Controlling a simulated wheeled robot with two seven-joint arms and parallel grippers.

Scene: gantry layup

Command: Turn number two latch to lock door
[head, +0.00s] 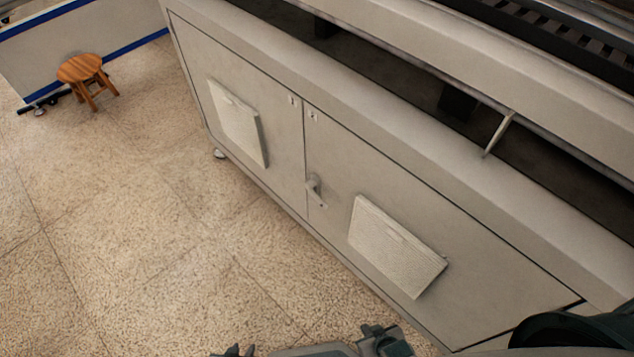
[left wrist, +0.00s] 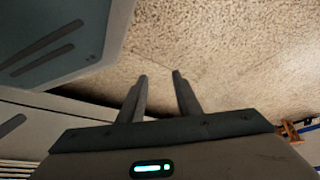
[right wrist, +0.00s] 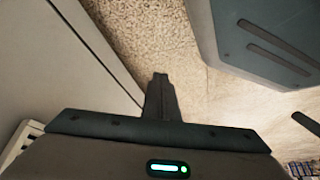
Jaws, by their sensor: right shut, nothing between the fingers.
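The grey cabinet has two doors. The right door (head: 335,158) carries a small silver latch (head: 314,188) near its left edge, beside the seam between the doors. The latch handle slants down and slightly right. Small label plates sit at the doors' upper corners, too small to read. Both doors look flush with the cabinet. My left gripper (left wrist: 161,85) is open and empty over the floor in the left wrist view. My right gripper (right wrist: 160,97) is shut and empty, beside a cabinet surface in the right wrist view. In the head view, parts of my grippers show low at the bottom edge, away from the latch.
Slatted vent covers stick out from the left door (head: 237,122) and the right door (head: 395,245). A thin bar (head: 497,134) stands in the opening above the doors. A wooden stool (head: 84,78) stands far left. The speckled floor (head: 130,230) before the cabinet is clear.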

